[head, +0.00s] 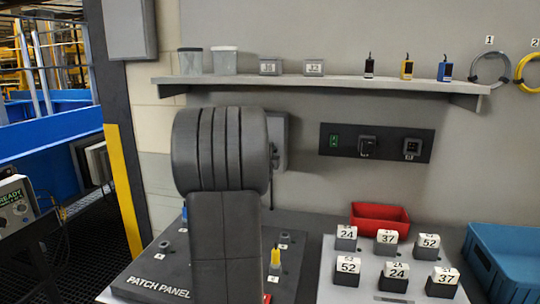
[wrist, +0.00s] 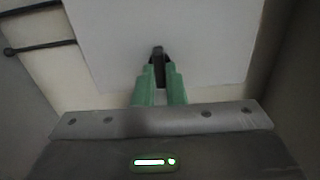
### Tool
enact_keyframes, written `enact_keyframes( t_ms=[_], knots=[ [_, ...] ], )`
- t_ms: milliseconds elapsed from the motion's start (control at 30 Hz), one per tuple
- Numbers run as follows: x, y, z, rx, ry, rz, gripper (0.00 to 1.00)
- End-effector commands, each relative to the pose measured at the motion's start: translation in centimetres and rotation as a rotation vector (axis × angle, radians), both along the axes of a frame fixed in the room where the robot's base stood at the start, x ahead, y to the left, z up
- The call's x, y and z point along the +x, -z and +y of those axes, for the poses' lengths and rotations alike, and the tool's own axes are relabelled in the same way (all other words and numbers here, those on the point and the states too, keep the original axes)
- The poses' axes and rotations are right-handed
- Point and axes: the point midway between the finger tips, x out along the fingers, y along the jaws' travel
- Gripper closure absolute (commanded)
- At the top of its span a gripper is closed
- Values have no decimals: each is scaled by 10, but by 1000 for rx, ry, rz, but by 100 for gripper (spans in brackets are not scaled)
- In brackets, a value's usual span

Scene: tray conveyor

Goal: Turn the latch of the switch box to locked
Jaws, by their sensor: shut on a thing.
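The switch box (head: 281,136) is a grey box on the wall, mostly hidden behind my arm in the head view. Its pale front face (wrist: 215,45) fills the upper middle of the wrist view. A small dark latch (wrist: 158,51) stands out from this face. My gripper (wrist: 158,76), with green fingers, is shut on the latch. My gripper is hidden behind my arm in the head view. I cannot tell from these frames which position the latch is in.
A shelf (head: 330,82) with jars and small devices runs above. A black panel (head: 376,143) with a switch and socket is to the right. Below are a patch panel (head: 150,278), a red bin (head: 380,218), numbered blocks and a blue crate (head: 510,250).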

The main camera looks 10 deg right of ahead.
Motion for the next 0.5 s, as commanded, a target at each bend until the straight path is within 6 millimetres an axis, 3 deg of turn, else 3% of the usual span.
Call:
enact_keyframes(
  t_ms=[167, 200, 300, 500],
  knots=[
    [0, 1, 0, 2, 0, 1, 100],
    [0, 1, 0, 2, 0, 1, 83],
    [0, 1, 0, 2, 0, 1, 67],
    [0, 0, 0, 0, 0, 1, 67]
  ],
)
